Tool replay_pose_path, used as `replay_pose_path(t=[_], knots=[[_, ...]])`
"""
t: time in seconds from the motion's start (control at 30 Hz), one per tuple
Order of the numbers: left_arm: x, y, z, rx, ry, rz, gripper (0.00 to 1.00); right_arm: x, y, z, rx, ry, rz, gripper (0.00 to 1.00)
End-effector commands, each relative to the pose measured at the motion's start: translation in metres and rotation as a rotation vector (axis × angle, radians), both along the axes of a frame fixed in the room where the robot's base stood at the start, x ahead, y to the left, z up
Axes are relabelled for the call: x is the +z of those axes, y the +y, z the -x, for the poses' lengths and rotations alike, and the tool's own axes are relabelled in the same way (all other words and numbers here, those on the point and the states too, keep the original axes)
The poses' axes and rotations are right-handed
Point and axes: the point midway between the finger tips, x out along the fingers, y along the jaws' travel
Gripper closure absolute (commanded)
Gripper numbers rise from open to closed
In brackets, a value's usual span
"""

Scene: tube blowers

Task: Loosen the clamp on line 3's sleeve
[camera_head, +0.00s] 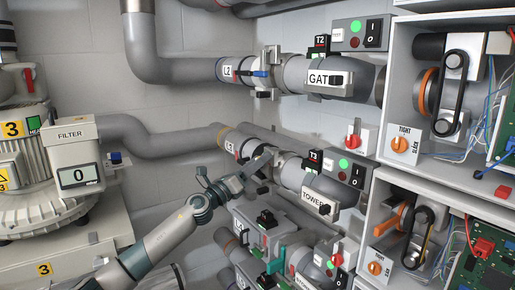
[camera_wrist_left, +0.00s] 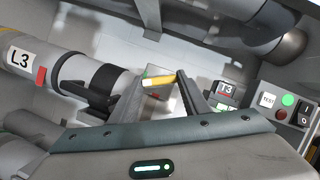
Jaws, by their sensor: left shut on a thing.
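Line 3's pipe carries an L3 label (camera_wrist_left: 19,60) in the left wrist view; the label is partly seen at an angle in the head view (camera_head: 230,147). A dark clamp band (camera_wrist_left: 104,88) goes around the pale sleeve to the right of the label. In the head view my left gripper (camera_head: 262,164) is at line 3, left of the T3 unit, and hides much of the clamp. My right gripper is not in view.
The T3 switch box (camera_head: 350,172) and TOWER plate (camera_head: 316,202) are right of my left gripper. Open cabinets with belts (camera_head: 453,85) fill the right side. A filter unit (camera_head: 75,160) stands left.

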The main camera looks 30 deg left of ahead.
Motion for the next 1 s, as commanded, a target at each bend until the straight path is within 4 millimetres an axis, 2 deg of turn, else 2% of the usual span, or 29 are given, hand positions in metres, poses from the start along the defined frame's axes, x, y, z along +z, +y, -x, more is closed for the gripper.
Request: replay_pose_path(t=[0.03,0.3,1.0], knots=[[0.008,0.000,0.001,0.001,0.017,0.034,0.80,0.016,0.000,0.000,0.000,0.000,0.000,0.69],[0.006,-0.001,0.001,0.002,0.107,0.257,0.80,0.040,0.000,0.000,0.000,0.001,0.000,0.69],[0.007,-0.003,0.002,0.003,0.349,0.849,0.80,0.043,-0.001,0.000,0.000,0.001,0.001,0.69]])
